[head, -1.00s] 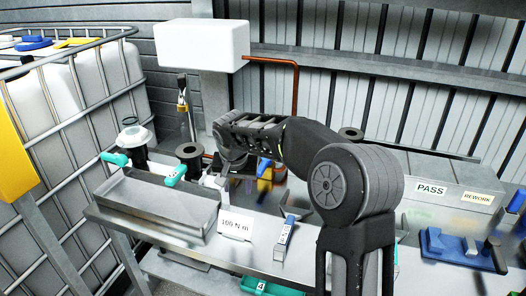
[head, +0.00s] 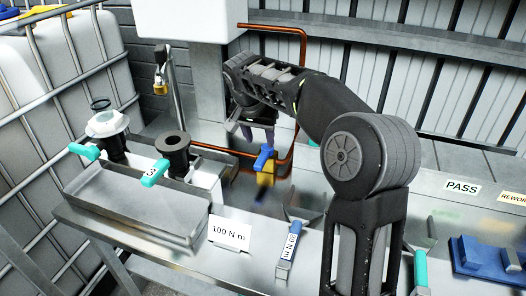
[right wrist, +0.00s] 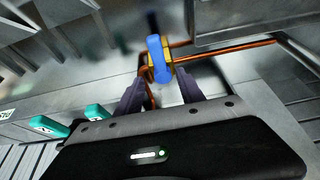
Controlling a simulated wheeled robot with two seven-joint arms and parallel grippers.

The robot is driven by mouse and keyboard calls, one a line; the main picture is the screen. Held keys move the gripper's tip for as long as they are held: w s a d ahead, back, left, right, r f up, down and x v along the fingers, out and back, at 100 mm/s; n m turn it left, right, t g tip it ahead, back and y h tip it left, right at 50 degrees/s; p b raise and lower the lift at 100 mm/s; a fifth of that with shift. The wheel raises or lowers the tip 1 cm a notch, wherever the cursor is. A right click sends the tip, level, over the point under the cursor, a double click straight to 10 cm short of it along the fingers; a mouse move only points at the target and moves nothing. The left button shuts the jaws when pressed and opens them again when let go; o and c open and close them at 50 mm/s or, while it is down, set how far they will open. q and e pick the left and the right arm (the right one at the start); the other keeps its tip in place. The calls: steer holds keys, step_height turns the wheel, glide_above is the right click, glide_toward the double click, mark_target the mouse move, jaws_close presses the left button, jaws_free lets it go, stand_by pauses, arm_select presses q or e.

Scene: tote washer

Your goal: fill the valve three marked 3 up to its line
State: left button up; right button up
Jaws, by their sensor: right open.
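The valve marked 3 (head: 174,150) stands at the right end of the grey trough (head: 130,205), with a black open cup on top and a teal handle (head: 156,173). Its fill line and any level inside cannot be made out. My right gripper (head: 259,136) is open and empty, above and behind a brass-yellow valve (head: 265,178) with a blue handle (head: 263,157) on a copper pipe. In the right wrist view that blue handle (right wrist: 159,60) shows between and beyond the open fingers (right wrist: 161,98). My left gripper is out of view.
A second teal-handled valve (head: 108,135) with a clear funnel stands left of valve 3.

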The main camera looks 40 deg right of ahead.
mark_target(264, 154)
steer(key=p+x, duration=0.1)
steer(key=x, duration=0.6)
steer(key=shift+w+f, duration=0.1)
steer(key=shift+f, duration=0.25)
jaws_close()
stand_by(1.1)
